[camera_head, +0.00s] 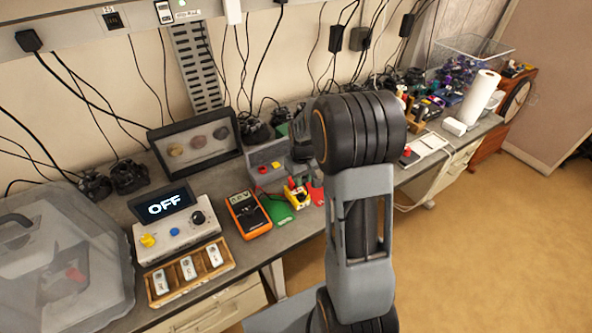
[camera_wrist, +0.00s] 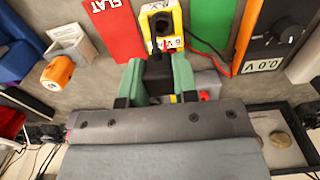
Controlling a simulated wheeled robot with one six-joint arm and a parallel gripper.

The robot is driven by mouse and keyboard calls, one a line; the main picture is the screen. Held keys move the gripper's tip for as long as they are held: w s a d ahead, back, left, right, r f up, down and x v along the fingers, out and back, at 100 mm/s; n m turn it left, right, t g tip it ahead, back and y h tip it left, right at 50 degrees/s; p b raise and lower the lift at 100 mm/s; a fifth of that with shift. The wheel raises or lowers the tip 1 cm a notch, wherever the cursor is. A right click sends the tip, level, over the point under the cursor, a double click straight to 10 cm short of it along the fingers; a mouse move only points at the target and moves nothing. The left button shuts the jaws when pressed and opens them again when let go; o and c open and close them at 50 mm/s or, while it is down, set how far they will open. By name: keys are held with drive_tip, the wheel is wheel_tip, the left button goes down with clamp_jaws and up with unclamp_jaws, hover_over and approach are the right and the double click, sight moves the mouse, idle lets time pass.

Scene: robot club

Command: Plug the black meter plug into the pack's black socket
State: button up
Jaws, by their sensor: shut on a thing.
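The yellow pack (camera_wrist: 171,15), marked 6 V, lies ahead of my fingertips in the wrist view, with a dark opening on its upper face. It also shows in the head view (camera_head: 297,197). My gripper (camera_wrist: 157,75) has green fingers shut on a small dark piece, apparently the black meter plug (camera_wrist: 158,68), close to the pack's near end. Whether it touches the pack or socket cannot be told. The orange meter (camera_head: 248,214) stands left of the pack; its display reads 0.0 V in the wrist view. A red lead (camera_wrist: 206,54) runs between the pack and meter.
A red mat (camera_wrist: 112,30) and a green mat (camera_wrist: 212,20) flank the pack. An orange-and-white object (camera_wrist: 57,73) sits at left in the wrist view. My arm hides part of the bench.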

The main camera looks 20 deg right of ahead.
sight(301, 199)
drive_tip(key=shift+a+f+b, duration=0.15)
drive_tip(key=shift+f+b, duration=0.45)
drive_tip(key=shift+f, duration=0.2)
drive_tip(key=shift+f+b, duration=1.2)
drive_tip(key=shift+f, duration=0.55)
drive_tip(key=shift+s+f+b, duration=0.1)
drive_tip(key=shift+f+b, duration=0.85)
drive_tip(key=shift+b, duration=0.05)
idle(1.8)
drive_tip(key=o, duration=0.9)
drive_tip(key=shift+o, duration=0.2)
drive_tip(key=shift+r, duration=0.1)
wheel_tip(301, 199, up, 14)
drive_tip(key=shift+f+b, duration=0.15)
drive_tip(key=shift+b, duration=0.55)
